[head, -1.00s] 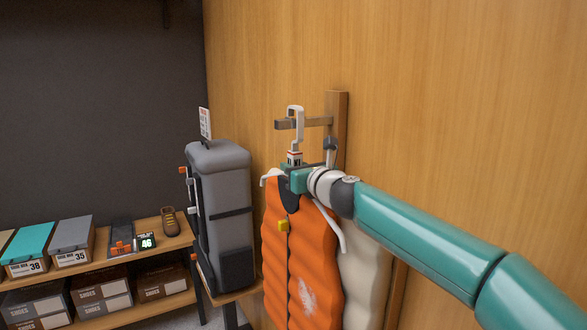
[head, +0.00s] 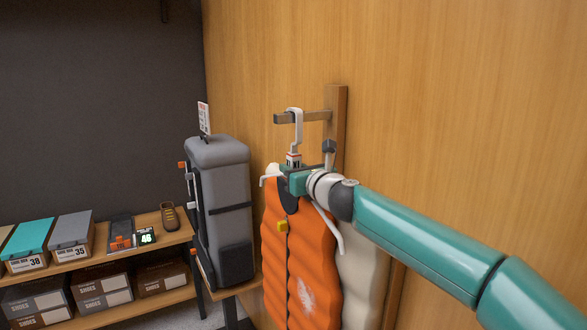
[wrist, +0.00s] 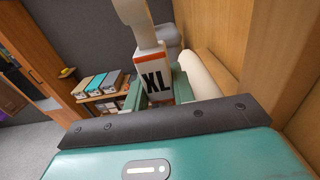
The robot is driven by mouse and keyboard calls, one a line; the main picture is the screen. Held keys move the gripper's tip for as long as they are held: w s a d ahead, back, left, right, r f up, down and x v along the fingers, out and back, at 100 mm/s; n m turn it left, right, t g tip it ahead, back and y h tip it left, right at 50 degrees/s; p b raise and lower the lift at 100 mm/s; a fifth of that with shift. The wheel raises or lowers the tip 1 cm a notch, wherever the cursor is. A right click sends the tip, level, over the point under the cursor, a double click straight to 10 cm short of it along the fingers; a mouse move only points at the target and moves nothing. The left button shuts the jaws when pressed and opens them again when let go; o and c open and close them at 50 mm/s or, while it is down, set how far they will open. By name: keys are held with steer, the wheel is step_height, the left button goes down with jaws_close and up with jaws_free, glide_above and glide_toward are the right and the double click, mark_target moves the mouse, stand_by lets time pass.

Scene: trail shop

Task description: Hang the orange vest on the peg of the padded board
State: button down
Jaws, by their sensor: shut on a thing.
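The orange vest (head: 285,255) hangs upright on a white hanger (head: 298,135). My gripper (head: 291,175) is shut on the hanger's neck just above the vest. In the wrist view, the block marked XL (wrist: 156,82) sits between my teal fingers. The peg (head: 318,116) sticks out leftward from a wooden upright (head: 338,130) on the wall. The hanger's hook crosses the peg, its top slightly above it. It looks looped over the peg; whether it rests there I cannot tell. A cream padded surface (head: 362,285) shows behind the vest, partly hidden by it and my arm.
A grey backpack (head: 222,205) stands close left of the vest on a wooden stand (head: 232,292). Further left, a shelf (head: 105,258) holds shoe boxes and a brown shoe (head: 174,216). The wooden wall (head: 450,110) above and right of the peg is bare.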

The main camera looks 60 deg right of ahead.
stand_by(0.3)
steer(key=c, duration=1.1)
jaws_free()
steer(key=shift+f, duration=0.1)
steer(key=shift+s, duration=0.1)
steer(key=v, duration=1.3)
steer(key=shift+s+a+f, duration=0.1)
steer(key=shift+s+a, duration=0.1)
